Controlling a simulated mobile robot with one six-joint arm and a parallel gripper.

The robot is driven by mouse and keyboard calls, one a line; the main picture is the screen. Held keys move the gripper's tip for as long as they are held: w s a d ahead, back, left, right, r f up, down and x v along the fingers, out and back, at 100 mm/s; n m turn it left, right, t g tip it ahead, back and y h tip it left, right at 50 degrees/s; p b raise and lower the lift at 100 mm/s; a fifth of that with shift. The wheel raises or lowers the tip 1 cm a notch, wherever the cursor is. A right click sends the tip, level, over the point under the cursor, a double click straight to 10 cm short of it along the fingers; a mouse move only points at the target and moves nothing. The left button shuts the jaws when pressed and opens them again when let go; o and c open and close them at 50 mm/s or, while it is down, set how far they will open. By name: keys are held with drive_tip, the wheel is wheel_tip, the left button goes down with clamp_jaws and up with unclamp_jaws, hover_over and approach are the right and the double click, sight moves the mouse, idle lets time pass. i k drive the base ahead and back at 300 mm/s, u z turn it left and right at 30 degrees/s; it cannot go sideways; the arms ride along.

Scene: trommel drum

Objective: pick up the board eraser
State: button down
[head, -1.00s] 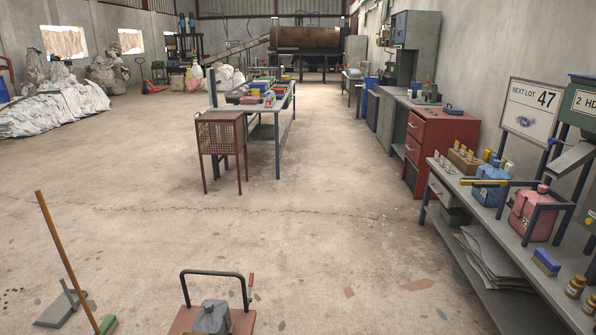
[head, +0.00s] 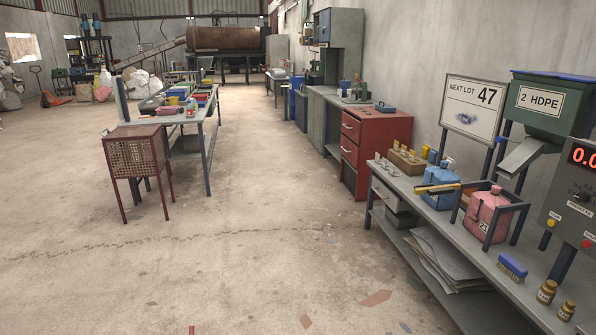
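On the grey bench (head: 455,228) at the right, where a blue block with a pale underside lay a second ago, there is now a blue-backed brush (head: 512,266) with bristles along its side. It lies between the pink jug (head: 487,215) and small brown bottles. I see no plain felt-type board eraser in this view. A white board (head: 470,107) reading "NEXT LOT 47" with a dark smudge stands behind the bench. My gripper is not in view.
A blue jug (head: 437,186), metal frames and a green hopper (head: 553,106) crowd the bench's back. A red drawer cabinet (head: 375,150) stands beyond. The concrete floor left of the bench is open.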

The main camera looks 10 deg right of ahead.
sight(464, 202)
drive_tip(key=z, duration=0.5)
drive_tip(key=i, duration=0.6)
drive_tip(key=z, duration=0.7)
drive_tip(key=i, duration=0.55)
drive_tip(key=z, duration=0.3)
